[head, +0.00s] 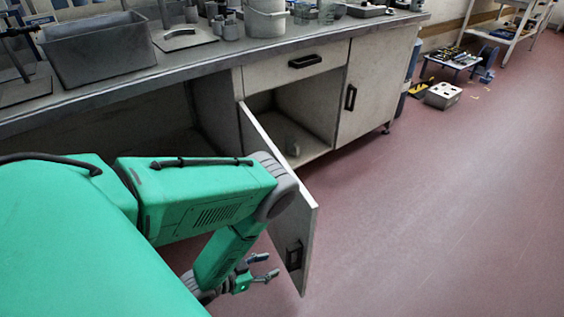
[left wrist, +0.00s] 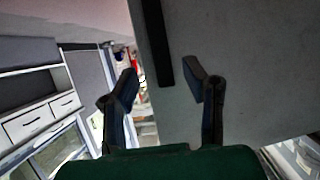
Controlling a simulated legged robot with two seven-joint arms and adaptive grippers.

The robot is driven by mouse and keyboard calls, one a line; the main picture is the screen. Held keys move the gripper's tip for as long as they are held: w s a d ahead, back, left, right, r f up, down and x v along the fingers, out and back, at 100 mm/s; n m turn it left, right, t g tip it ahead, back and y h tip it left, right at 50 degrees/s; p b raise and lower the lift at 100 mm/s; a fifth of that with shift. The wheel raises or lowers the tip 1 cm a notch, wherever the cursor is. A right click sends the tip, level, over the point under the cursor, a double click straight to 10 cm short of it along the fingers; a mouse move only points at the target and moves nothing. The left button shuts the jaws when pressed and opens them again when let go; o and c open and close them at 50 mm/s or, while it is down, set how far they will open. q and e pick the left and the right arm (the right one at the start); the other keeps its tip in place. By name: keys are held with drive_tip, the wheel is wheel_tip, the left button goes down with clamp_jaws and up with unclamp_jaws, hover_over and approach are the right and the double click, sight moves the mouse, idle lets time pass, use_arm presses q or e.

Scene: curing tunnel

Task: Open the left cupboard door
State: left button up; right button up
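The left cupboard door (head: 304,222) stands swung wide open from the bench in the head view, its free end toward me. Its dark handle (head: 294,256) is near the free end, on the face turned to my gripper. My left gripper (head: 267,265) is just left of the handle, with its fingers apart and nothing seen between them. In the left wrist view the fingers (left wrist: 160,82) are spread before the grey door panel (left wrist: 255,60), and the dark handle bar (left wrist: 157,40) lies beyond them. My arm hides part of the door. My right gripper is not in view.
The open cupboard interior (head: 290,130) shows a shelf. A drawer (head: 285,72) is above and a closed right door (head: 372,90) beside it. The bench top carries a grey bin (head: 100,50) and containers. The floor (head: 440,220) to the right is clear.

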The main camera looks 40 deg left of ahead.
use_arm(q)
drive_tip(key=shift+v, duration=1.85)
